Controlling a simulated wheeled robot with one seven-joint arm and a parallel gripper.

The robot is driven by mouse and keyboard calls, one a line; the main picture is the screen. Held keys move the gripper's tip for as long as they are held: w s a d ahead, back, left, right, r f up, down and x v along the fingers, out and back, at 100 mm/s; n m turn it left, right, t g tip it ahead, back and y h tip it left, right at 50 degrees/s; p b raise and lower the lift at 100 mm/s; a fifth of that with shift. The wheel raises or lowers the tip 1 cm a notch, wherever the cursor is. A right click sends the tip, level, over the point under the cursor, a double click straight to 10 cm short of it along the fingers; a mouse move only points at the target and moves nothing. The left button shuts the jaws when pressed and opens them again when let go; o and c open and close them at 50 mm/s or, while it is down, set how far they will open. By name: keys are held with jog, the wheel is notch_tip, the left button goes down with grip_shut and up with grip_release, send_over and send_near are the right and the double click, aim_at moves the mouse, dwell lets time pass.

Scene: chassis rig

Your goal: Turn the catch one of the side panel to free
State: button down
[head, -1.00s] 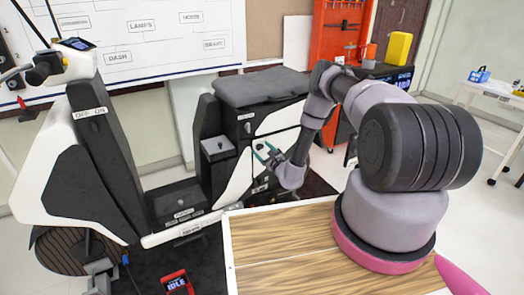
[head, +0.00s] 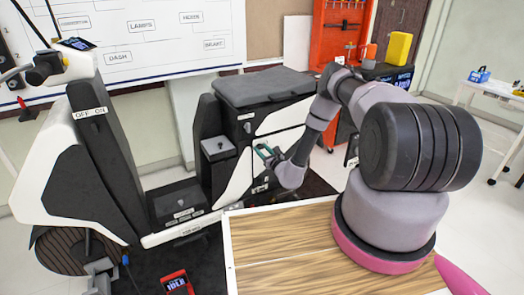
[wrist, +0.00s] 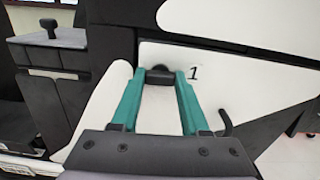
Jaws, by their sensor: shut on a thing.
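The side panel is a white panel (wrist: 240,98) on the side of the scooter's black rear body (head: 213,150). The number 1 is printed on it beside catch one (wrist: 160,75), a small dark knob at the panel's upper edge. My gripper (wrist: 160,82) has two teal fingers, and their tips close on catch one from either side. In the head view my gripper (head: 264,153) reaches the scooter's side from the right, and the catch is too small to make out there. The fingers partly cover the catch, so its exact angle is hard to tell.
A dark hook (wrist: 226,124) sticks out right of the fingers. A grey box with a knob (head: 217,148) stands on the scooter's side. A wooden-topped table (head: 285,238) lies in front, below my arm. A red meter (head: 175,283) lies on the dark mat.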

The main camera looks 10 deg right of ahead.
jog(key=shift+m, duration=0.4)
jog(key=shift+c, duration=2)
grip_release()
jog(key=v, duration=1)
jog(key=shift+s+d, duration=0.15)
jog(key=shift+s, duration=0.25)
